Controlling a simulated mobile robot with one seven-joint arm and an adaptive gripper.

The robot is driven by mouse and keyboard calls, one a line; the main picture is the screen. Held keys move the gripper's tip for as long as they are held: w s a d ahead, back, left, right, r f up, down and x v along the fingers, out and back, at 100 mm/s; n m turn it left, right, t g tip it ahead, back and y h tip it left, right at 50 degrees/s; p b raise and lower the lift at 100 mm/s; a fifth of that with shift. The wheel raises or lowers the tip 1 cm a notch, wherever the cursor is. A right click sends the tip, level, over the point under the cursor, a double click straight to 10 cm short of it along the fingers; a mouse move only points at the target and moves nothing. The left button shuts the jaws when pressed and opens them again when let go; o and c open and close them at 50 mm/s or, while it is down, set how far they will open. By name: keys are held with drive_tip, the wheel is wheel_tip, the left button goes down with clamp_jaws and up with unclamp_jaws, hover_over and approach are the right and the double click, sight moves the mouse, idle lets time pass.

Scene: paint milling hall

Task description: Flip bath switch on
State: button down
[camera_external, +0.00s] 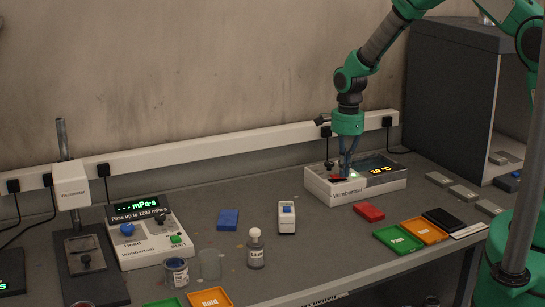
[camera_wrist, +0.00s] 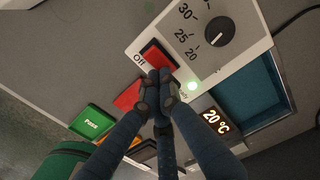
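The bath (camera_external: 345,194) is a white box on the bench, its display (camera_wrist: 215,118) reading 20 °C. Its red rocker switch (camera_wrist: 159,56) is beside the "Off" label in the wrist view, partly covered by my fingers. In the external view my gripper (camera_external: 346,172) points down over the bath's left part.
A red block (camera_external: 369,211), green Pass tray (camera_external: 398,240) and orange tray (camera_external: 425,230) lie in front of the bath. A viscometer (camera_external: 150,230), bottle (camera_external: 255,249) and small white device (camera_external: 287,216) stand to the left. A dark cabinet (camera_external: 450,95) stands at the right.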

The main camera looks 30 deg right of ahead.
drive_tip(key=shift+s+f, duration=0.15)
drive_tip(key=shift+f, duration=0.15)
drive_tip(key=shift+a, duration=0.75)
drive_tip(key=shift+s+r, duration=0.1)
wheel_tip(320, 180, up, 14)
drive_tip(key=p, duration=0.2)
drive_tip(key=shift+w+d+r+p, duration=0.15)
drive_tip(key=shift+w+r+p, duration=0.1)
drive_tip(key=shift+w+p, duration=0.05)
idle(0.5)
